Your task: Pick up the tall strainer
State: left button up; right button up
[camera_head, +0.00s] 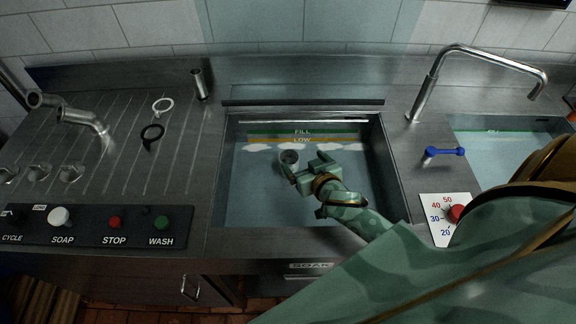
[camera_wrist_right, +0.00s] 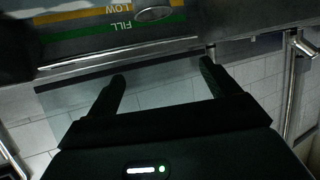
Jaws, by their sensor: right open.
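In the head view, a grey, round-topped piece with a dark opening, which looks like the tall strainer (camera_head: 289,157), stands in the middle sink (camera_head: 240,205). Its lower part is hard to make out. My right gripper (camera_head: 306,163) is open over that sink, its fingers close to the strainer's near right side. I cannot tell whether they touch it. In the right wrist view, the open fingers (camera_wrist_right: 163,82) have nothing visible between them. A grey oval (camera_wrist_right: 155,14) beyond them, by the FILL and LOW stripes, may be the strainer's top. My left gripper is not in view.
An upright metal tube (camera_head: 200,85) stands on the counter behind left. A blue-handled valve (camera_head: 445,152), a tap (camera_head: 430,90) and a red dial (camera_head: 457,213) are right of the sink.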

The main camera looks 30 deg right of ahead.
jog(key=f+b, duration=0.1)
jog(key=f, duration=0.1)
jog(key=b, duration=0.4)
send_near(285, 154)
jog(key=w, duration=0.2)
jog(key=b+x, duration=0.1)
jog(key=x, duration=0.2)
jog(key=b+x, duration=0.1)
jog(key=x, duration=0.1)
jog(key=shift+s+d+f+b, duration=0.1)
jog(key=shift+d+f+b, duration=0.2)
jog(key=shift+f, duration=0.05)
jog(key=shift+r, duration=0.1)
jog(key=shift+s, duration=0.1)
jog(key=shift+c, duration=0.4)
jog(key=c, duration=1.4)
